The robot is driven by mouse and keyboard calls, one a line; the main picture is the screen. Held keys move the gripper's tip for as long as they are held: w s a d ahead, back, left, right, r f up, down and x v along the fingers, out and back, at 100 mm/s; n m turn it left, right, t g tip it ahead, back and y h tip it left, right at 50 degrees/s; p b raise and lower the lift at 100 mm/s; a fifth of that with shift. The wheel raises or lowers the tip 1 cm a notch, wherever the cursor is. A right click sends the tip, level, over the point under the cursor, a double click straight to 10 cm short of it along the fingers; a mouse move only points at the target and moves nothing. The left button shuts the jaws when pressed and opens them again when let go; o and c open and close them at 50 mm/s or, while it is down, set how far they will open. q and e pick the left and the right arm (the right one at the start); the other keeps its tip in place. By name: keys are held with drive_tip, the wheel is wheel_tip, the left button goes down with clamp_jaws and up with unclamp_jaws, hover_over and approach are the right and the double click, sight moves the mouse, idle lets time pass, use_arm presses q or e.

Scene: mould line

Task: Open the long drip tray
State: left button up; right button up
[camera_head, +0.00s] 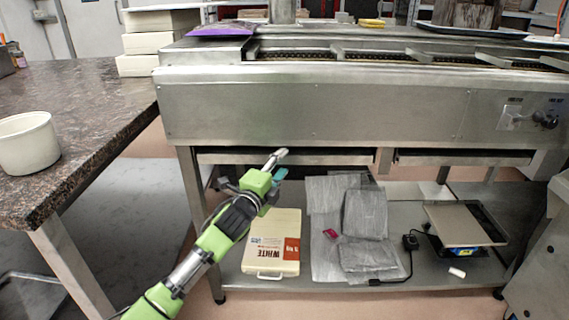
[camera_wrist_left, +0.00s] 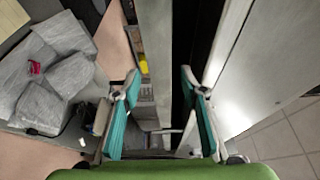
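The long drip tray (camera_head: 335,158) is a wide, low metal front under the left part of the steel machine. A dark gap runs along its top edge. My left gripper (camera_head: 277,163) is at the tray's front, near its middle. In the left wrist view, my left gripper (camera_wrist_left: 160,82) is open, with its two teal fingers wide apart. A grey metal strip, apparently the tray front (camera_wrist_left: 156,45), runs between the fingers, with the dark gap to its right. I cannot tell whether a finger touches it. My right gripper is not in view.
A second tray (camera_head: 465,159) sits under the machine (camera_head: 320,108) to the right. The lower shelf (camera_head: 410,285) holds a white case (camera_head: 272,240), grey wrapped packs (camera_head: 365,215) and a scale (camera_head: 465,224). A stone-topped table (camera_head: 90,110) with a white tub (camera_head: 28,143) stands left.

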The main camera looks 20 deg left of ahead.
sight(284, 160)
use_arm(q)
drive_tip(key=shift+w+d, duration=0.15)
drive_tip(key=shift+w, duration=1.35)
clamp_jaws()
